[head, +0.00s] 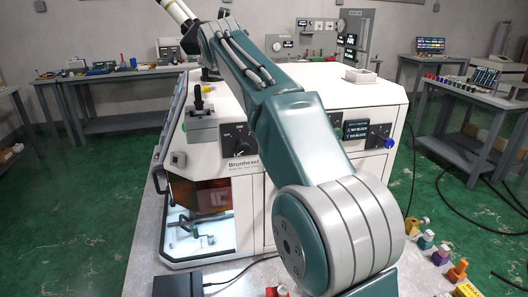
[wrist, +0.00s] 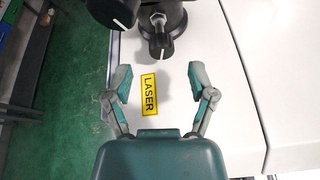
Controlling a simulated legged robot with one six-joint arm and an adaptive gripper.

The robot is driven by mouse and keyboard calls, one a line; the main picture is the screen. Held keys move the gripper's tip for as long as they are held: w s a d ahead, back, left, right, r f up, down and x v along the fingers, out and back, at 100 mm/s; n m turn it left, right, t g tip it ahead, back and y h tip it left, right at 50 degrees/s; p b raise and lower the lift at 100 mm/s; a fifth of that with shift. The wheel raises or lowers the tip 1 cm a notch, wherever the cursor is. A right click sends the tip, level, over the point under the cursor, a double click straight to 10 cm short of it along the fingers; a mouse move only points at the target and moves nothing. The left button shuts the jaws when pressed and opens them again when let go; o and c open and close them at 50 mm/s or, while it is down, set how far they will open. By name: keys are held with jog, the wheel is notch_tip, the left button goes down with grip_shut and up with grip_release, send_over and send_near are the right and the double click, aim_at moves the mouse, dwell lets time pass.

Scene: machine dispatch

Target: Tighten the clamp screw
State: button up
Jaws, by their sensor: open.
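In the wrist view, my gripper (wrist: 159,77) is open and empty, its two teal fingers spread apart over the white machine top. A screw with a black knob (wrist: 160,46) and a bright metal shank sticks out of a dark round body at the top of the view; it looks like the clamp screw. The knob lies ahead of my fingertips, roughly midway between their lines, and nothing touches it. In the head view my arm crosses the machine, and I cannot make out the gripper or the clamp screw there.
A larger black knob (wrist: 117,12) with a white mark sits left of the screw. A yellow LASER label (wrist: 149,94) lies between my fingers. The white machine (head: 205,150) carries a grey block with a black lever (head: 198,97). A white tray (head: 360,75) stands at its right.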

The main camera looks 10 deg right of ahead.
jog(key=v, duration=0.7)
jog(key=shift+s+r, duration=0.1)
jog(key=shift+s, duration=0.1)
jog(key=s+d+f+m+g, duration=0.1)
jog(key=s+d+f+m, duration=0.2)
jog(key=s+f+m, duration=0.4)
jog(key=s+d+f+m+g, duration=0.2)
jog(key=s+f+m, duration=0.6)
jog(key=m, duration=0.5)
jog(key=shift+s+d, duration=0.6)
jog(key=shift+s, duration=0.6)
